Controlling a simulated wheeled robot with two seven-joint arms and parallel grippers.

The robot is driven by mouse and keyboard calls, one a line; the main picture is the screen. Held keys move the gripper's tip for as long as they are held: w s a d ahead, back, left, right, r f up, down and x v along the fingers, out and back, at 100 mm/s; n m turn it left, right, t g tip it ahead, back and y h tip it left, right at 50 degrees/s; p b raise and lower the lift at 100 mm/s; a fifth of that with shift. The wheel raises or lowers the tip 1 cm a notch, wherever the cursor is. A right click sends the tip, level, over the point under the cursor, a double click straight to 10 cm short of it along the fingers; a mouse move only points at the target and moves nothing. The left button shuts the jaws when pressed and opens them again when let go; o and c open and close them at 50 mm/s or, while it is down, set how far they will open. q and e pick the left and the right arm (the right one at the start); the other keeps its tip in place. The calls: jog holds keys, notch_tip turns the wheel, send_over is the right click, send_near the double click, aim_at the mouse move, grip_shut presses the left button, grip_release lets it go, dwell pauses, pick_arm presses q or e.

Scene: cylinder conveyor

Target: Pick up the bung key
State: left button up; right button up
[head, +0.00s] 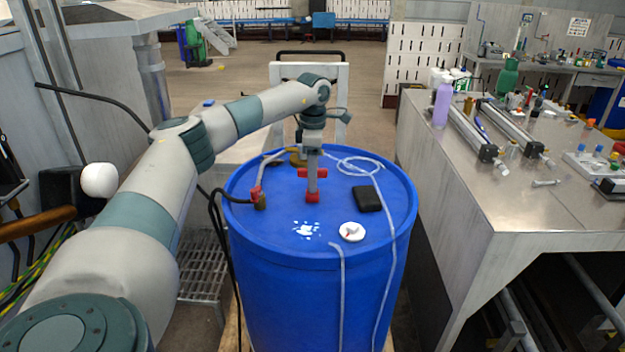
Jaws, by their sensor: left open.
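My left arm reaches from the left over a blue drum (300,290). My left gripper (312,185) points down just above the drum's top and is open. Red parts show at its lower end, one a short crossbar and one lower at the lid. I cannot tell whether these belong to the bung key or to the gripper. A white round cap (352,232) with a red mark lies on the lid, to the right of and nearer than the gripper. No other thing on the lid is clearly a bung key. My right gripper is not in view.
On the lid are a black block (367,198), a brass fitting with a red part (260,200), a clear hose (388,240) and a white splash. A metal bench (480,225) with tubes and bottles stands at the right. A white-backed cart stands behind the drum.

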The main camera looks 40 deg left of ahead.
pick_arm(q)
jog(key=f, duration=0.1)
jog(key=f+p, duration=0.1)
jog(key=f, duration=0.1)
jog(key=shift+a, duration=0.2)
jog(key=shift+f+p, duration=0.3)
jog(key=shift+f, duration=0.05)
grip_shut()
